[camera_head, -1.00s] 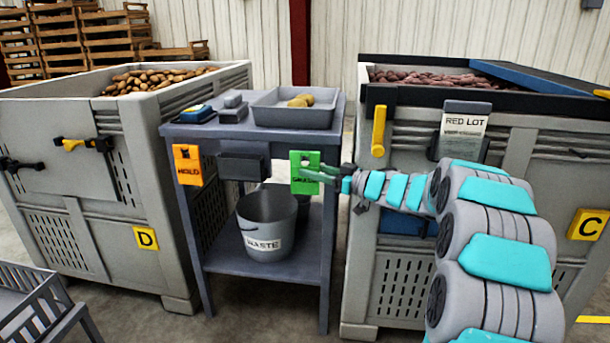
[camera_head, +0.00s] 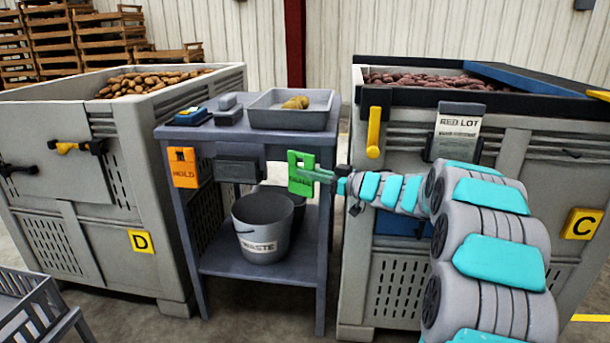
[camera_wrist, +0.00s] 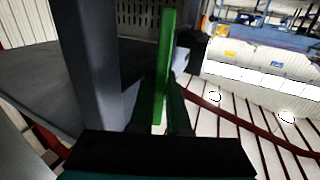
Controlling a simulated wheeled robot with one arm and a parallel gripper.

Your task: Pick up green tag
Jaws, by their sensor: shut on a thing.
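The green tag (camera_head: 300,174) is at the front right corner of the grey table, in front of its right leg. In the wrist view the green tag (camera_wrist: 166,60) shows edge-on as a narrow upright strip between the fingers. My gripper (camera_head: 318,175) reaches in from the right and is shut on the tag's right side. In the wrist view my gripper (camera_wrist: 160,112) has its dark fingers on both sides of the tag. Whether the tag still touches its hook or the table is hard to tell.
An orange HOLD tag (camera_head: 184,167) hangs at the table's left front. A grey waste bucket (camera_head: 262,225) stands on the table's lower shelf. A tray (camera_head: 290,117) with potatoes is on the tabletop (camera_head: 205,134). Large bins stand left (camera_head: 150,230) and right (camera_head: 385,290).

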